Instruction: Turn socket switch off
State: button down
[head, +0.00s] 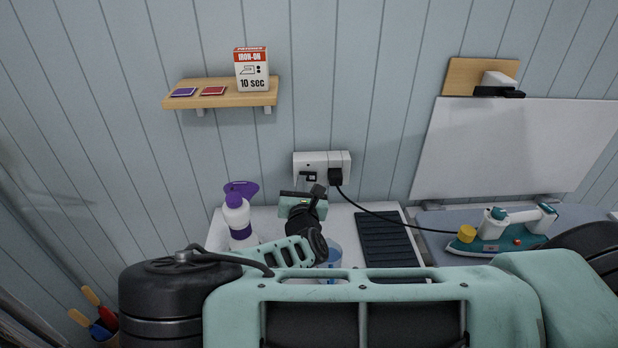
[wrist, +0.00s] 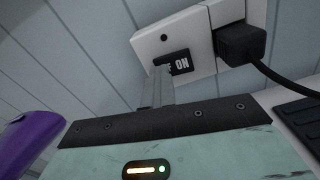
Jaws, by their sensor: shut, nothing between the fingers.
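The white wall socket (head: 311,161) is on the panelled wall above the white worktop. It also shows in the wrist view (wrist: 152,44), with a dark rocker switch (wrist: 180,62) that reads "ON"; the left part of its lettering is hidden by my finger. A black plug (head: 336,177) sits in the right half of the socket, and also shows in the wrist view (wrist: 240,43). My gripper (wrist: 160,75) is shut and empty, with its fingertips at the left part of the switch. Whether they touch it I cannot tell. In the head view my gripper (head: 308,183) is just below the socket.
A white spray bottle with a purple top (head: 238,215) stands left of my gripper. A black ribbed mat (head: 385,240) lies right, under the plug's cord (head: 375,213). A teal iron (head: 505,230) is further right. A wooden shelf (head: 222,98) holds an iron-on box (head: 252,72).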

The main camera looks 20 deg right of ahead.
jog(key=shift+w+d+r, duration=0.1)
jog(key=shift+d+r, duration=0.05)
jog(key=shift+r, duration=0.05)
jog(key=shift+p+v, duration=1)
jog(key=shift+v, duration=1.45)
jog(key=shift+f, duration=0.2)
